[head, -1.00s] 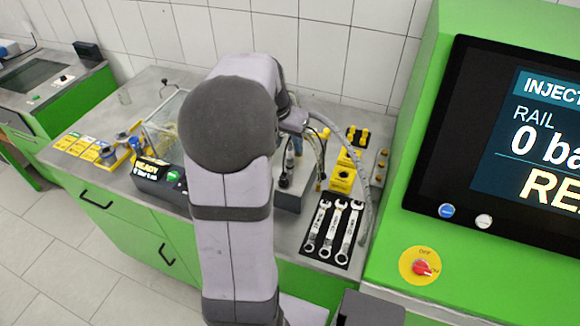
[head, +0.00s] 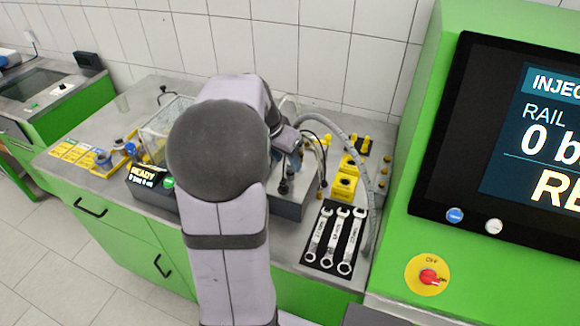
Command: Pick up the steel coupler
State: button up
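I cannot make out a steel coupler for certain; my arm covers part of the bench. My gripper end (head: 286,138) shows only in part, past the arm's elbow, above the grey block (head: 290,208) in the middle of the bench. Its fingers are hidden or too small to tell, so I cannot see whether it is open or holds anything. Dark upright fittings (head: 284,184) stand on the block just below it.
Three wrenches lie on a black mat (head: 317,263) at the front right. Yellow blocks (head: 344,187) and a grey hose (head: 370,205) are behind it. A clear-walled box (head: 158,128) and a READY display (head: 147,177) stand left. The green screen cabinet (head: 405,235) bounds the right.

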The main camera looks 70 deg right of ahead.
aim_at(290, 166)
jog(key=shift+p+x, duration=1.05)
jog(key=shift+x, duration=1.4)
jog(key=shift+d, duration=0.15)
jog(key=shift+r, duration=0.1)
grip_shut()
